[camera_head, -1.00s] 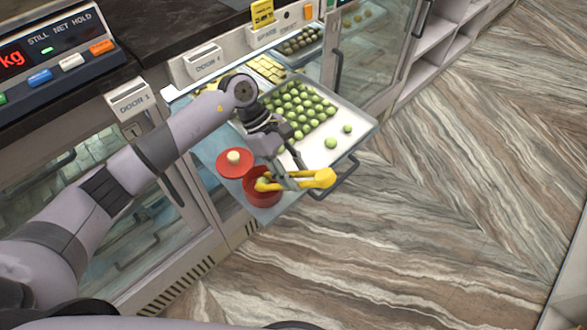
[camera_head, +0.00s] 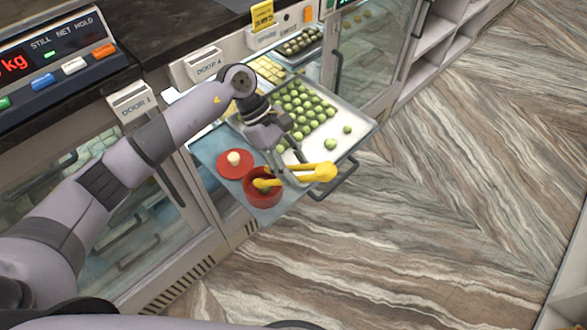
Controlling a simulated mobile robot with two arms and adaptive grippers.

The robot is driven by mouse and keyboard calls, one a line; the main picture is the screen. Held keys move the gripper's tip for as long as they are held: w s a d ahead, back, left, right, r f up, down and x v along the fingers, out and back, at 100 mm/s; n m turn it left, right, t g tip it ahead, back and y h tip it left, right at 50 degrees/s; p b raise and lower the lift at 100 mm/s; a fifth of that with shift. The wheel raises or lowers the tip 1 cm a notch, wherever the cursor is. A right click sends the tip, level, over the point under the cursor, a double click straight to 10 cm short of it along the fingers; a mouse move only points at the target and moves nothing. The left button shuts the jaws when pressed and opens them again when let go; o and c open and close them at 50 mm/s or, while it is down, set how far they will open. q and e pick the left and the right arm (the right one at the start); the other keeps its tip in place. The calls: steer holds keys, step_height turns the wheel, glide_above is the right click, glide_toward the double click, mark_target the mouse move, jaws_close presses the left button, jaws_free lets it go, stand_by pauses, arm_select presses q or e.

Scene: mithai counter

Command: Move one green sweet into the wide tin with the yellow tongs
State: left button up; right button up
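The yellow tongs (camera_head: 324,172) are held in my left gripper (camera_head: 287,172), whose fingers sit around their arms. The tong tips reach into the mouth of the open red tin (camera_head: 263,200) on the blue mat. A small greenish patch that looks like a green sweet (camera_head: 265,190) shows inside the tin below the tips. Many green sweets (camera_head: 300,106) stand in rows on the metal tray (camera_head: 350,112) behind the gripper. Two of them, one a larger-looking sweet (camera_head: 330,144), lie apart at the tray's right. My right gripper is not in view.
A red lid (camera_head: 233,172) with a cream knob lies left of the tin on the blue mat (camera_head: 207,147). The tray has a dark handle (camera_head: 340,182) at its front. A scale (camera_head: 60,65) and glass cabinet doors are at the left. Open floor lies right.

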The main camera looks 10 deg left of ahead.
arm_select(q)
step_height(320, 180, up, 7)
steer(key=p, duration=0.1)
steer(key=shift+p, duration=0.35)
